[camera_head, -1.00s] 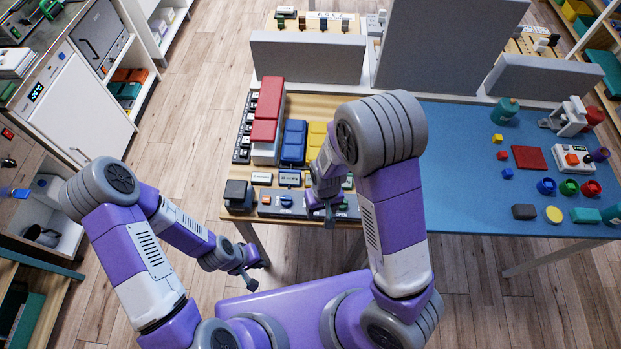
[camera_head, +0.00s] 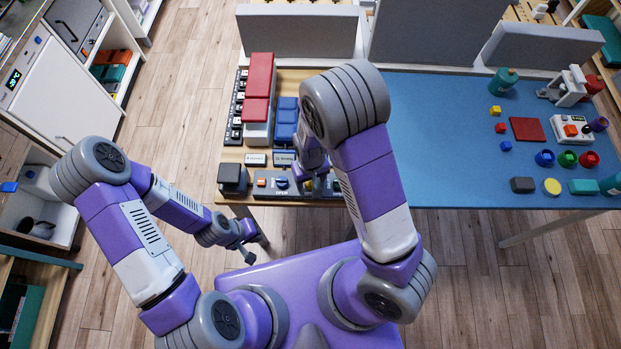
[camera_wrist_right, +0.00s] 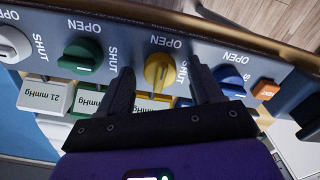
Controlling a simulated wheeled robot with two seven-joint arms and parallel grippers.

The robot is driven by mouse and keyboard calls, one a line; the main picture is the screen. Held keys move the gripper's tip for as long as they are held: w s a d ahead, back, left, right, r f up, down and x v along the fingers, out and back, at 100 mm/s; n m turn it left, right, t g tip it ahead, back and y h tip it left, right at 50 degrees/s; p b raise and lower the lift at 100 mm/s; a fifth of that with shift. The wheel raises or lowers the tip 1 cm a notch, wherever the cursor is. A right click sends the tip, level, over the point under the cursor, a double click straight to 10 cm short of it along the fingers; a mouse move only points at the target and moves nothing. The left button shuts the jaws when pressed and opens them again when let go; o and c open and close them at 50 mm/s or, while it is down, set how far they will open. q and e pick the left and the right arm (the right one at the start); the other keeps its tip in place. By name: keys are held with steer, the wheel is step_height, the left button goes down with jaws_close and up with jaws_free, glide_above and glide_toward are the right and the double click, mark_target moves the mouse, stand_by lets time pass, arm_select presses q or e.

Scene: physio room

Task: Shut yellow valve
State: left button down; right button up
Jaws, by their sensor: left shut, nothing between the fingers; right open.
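The yellow valve (camera_wrist_right: 157,70) is a round knob on the dark panel (camera_wrist_right: 130,38), with OPEN printed on one side and SHUT on another. Its grip bar looks turned roughly towards OPEN. My right gripper (camera_wrist_right: 163,88) is open, its fingers on either side of the yellow valve; I cannot tell if they touch it. In the head view my right forearm hides most of that gripper and the yellow valve. My left gripper (camera_head: 257,248) is shut and empty, off the table's front edge at the left.
A green valve (camera_wrist_right: 82,58) and a white valve (camera_wrist_right: 12,45) lie to one side, a blue valve (camera_wrist_right: 232,79) and an orange button (camera_wrist_right: 266,89) to the other. Pressure readouts (camera_wrist_right: 46,97) stand behind. Red (camera_head: 258,85) and blue blocks (camera_head: 285,122) stand farther back.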

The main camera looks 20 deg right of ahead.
steer(key=c, duration=1.1)
steer(key=shift+o, duration=0.2)
steer(key=shift+m, duration=0.3)
steer(key=m+p, duration=0.1)
steer(key=m, duration=0.3)
steer(key=shift+p, duration=0.4)
steer(key=m+p, duration=0.1)
steer(key=m, duration=0.3)
steer(key=shift+r+m+p, duration=0.1)
steer(key=shift+m+p, duration=0.2)
steer(key=shift+p, duration=0.1)
steer(key=m+p, duration=0.1)
steer(key=m, duration=0.3)
steer(key=shift+p, duration=0.4)
steer(key=m+p, duration=0.1)
steer(key=m, duration=0.3)
steer(key=shift+p, duration=0.35)
steer(key=shift+m, duration=0.5)
